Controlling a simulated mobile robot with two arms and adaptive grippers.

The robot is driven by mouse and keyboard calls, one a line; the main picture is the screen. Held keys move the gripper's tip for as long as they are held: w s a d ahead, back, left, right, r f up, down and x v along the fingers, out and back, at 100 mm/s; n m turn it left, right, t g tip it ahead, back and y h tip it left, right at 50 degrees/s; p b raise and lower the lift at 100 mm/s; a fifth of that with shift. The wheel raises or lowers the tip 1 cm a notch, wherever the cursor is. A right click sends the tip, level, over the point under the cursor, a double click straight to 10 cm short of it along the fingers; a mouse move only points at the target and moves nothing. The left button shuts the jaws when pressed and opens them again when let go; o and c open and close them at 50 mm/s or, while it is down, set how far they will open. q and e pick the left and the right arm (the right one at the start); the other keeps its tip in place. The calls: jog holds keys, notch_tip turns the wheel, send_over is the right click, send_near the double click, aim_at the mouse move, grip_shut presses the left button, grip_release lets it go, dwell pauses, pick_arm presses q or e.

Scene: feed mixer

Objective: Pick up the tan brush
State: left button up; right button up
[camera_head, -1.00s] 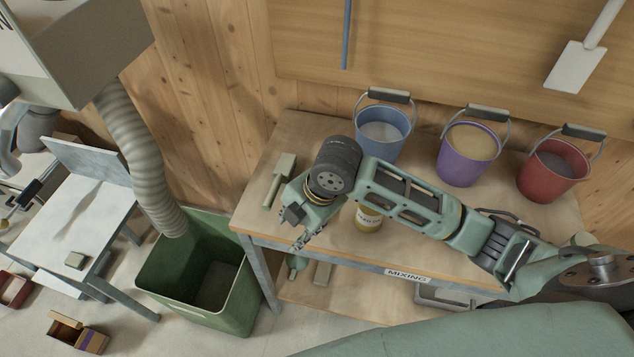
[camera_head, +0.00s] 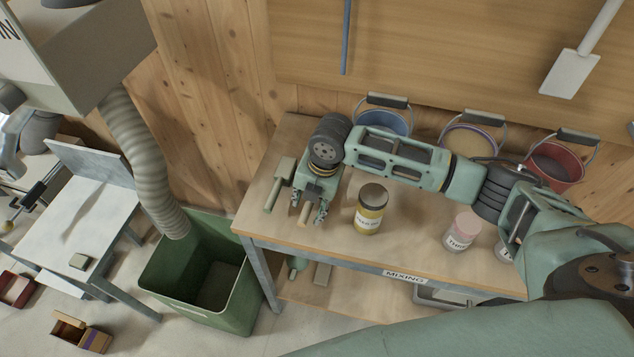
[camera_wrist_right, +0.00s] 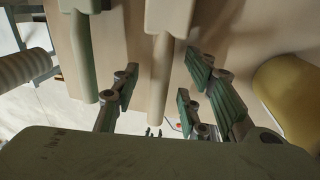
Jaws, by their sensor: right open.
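The tan brush (camera_head: 304,216) lies on the wooden workbench (camera_head: 420,245), with its handle end pointing to the front edge. The rest of it is hidden under my right gripper in the head view. My right gripper (camera_head: 309,205) is open above the brush, pointing down. In the right wrist view the tan handle (camera_wrist_right: 163,75) runs between the two open fingers of my right gripper (camera_wrist_right: 163,95), with gaps on both sides. My left gripper is not in view.
A green brush (camera_head: 283,170) lies close to the left; its handle also shows in the wrist view (camera_wrist_right: 82,60). A yellow jar (camera_head: 370,212) stands to the right, with a pink-lidded jar (camera_head: 461,232) beyond. Blue (camera_head: 390,122), purple and red (camera_head: 556,163) buckets stand behind my right arm.

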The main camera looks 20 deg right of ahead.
jog(key=shift+w+a+f, duration=0.1)
jog(key=shift+f, duration=0.6)
jog(key=shift+c, duration=0.5)
grip_shut()
